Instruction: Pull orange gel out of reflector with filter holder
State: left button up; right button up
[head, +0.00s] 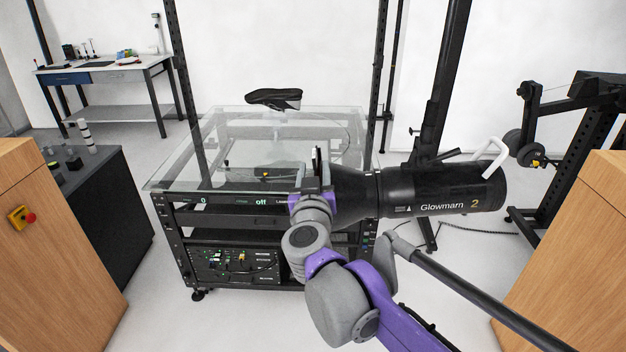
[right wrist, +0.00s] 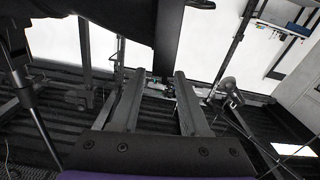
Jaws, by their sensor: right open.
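The black light with its reflector (head: 345,196), marked "Glowmarn 2", lies horizontally at centre right, its mouth facing left. My right gripper (head: 312,172) is at the mouth, seen partly edge-on. A thin dark upright edge (head: 318,154) shows beside the fingers, perhaps the filter holder. In the right wrist view my right gripper (right wrist: 158,76) is open. A dark flat plate (right wrist: 170,38), probably the holder, hangs beside the black reflector (right wrist: 105,18), its lower end near the gap between the fingertips. I cannot tell whether they touch it. No orange gel shows. My left gripper is out of view.
A glass-topped turntable cart (head: 180,178) stands behind the gripper, with a black shoe (head: 275,98) raised above it. A black light stand (head: 437,100) rises behind the light. Wooden cabinets (head: 50,250) (head: 580,255) flank both sides.

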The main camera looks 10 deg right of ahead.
aim_at(314, 161)
jog(key=x, duration=0.3)
jog(key=shift+w+r+p, duration=0.15)
jog(key=shift+w+p, duration=0.2)
jog(key=shift+w, duration=0.05)
jog(key=shift+w+d, duration=0.25)
jog(key=shift+w, duration=0.25)
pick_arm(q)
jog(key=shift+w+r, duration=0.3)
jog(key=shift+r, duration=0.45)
pick_arm(e)
grip_shut()
